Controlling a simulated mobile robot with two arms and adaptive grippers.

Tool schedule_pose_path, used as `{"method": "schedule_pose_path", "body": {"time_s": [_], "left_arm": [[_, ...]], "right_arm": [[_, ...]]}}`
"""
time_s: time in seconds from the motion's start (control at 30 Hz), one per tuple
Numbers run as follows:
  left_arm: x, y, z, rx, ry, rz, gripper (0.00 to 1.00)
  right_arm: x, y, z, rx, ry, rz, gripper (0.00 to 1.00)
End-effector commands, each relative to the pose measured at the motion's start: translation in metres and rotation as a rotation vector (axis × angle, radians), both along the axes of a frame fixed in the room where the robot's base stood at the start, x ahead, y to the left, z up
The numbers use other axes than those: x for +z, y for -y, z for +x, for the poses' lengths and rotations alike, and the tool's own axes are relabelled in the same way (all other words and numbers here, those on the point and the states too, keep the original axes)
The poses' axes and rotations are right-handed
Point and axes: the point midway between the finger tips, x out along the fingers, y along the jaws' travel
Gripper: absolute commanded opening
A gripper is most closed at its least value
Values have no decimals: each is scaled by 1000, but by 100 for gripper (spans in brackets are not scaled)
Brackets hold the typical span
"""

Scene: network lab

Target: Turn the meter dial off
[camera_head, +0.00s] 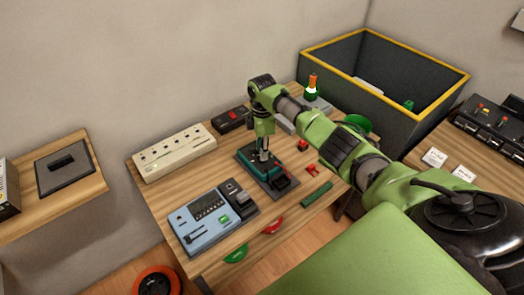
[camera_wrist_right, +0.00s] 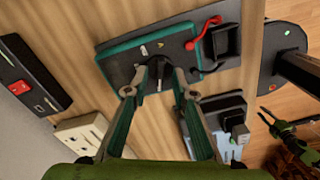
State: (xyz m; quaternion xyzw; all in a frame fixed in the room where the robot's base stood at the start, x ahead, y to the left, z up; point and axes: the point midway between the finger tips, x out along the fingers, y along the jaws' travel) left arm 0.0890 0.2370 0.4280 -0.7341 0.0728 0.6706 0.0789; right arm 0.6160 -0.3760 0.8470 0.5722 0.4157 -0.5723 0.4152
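The meter (camera_head: 256,172) is a teal and dark device lying on the wooden table. In the right wrist view, its teal body (camera_wrist_right: 118,60) fills the top middle, with a small dark dial (camera_wrist_right: 153,82) on its face. My right gripper (camera_head: 263,155) points down onto the meter from above. In the right wrist view, its fingertips (camera_wrist_right: 154,70) sit close on both sides of the dial and appear to grip it. The fingers partly hide the dial, so its marking cannot be read. My left gripper is not in the head view.
A blue device (camera_head: 205,216) lies at the front left of the meter, and a cream power strip (camera_head: 174,152) behind it. A black box with a red switch (camera_head: 231,118) stands at the back. Red clips (camera_head: 312,170) lie right of the meter. A dark yellow-rimmed bin (camera_head: 400,62) stands back right.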

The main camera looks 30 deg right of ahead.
Motion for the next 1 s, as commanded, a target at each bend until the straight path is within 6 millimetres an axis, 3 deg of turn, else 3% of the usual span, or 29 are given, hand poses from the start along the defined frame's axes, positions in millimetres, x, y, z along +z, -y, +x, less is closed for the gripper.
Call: {"method": "schedule_pose_path", "body": {"time_s": [0.3, 0.5, 0.7, 1.0], "left_arm": [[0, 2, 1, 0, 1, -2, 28], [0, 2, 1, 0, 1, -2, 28], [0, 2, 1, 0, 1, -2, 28], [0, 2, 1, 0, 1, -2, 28]], "right_arm": [[66, 0, 1, 2, 5, 0, 24], [99, 0, 1, 0, 4, 1, 24], [111, 0, 1, 1, 2, 0, 24], [111, 0, 1, 1, 2, 0, 24]]}}
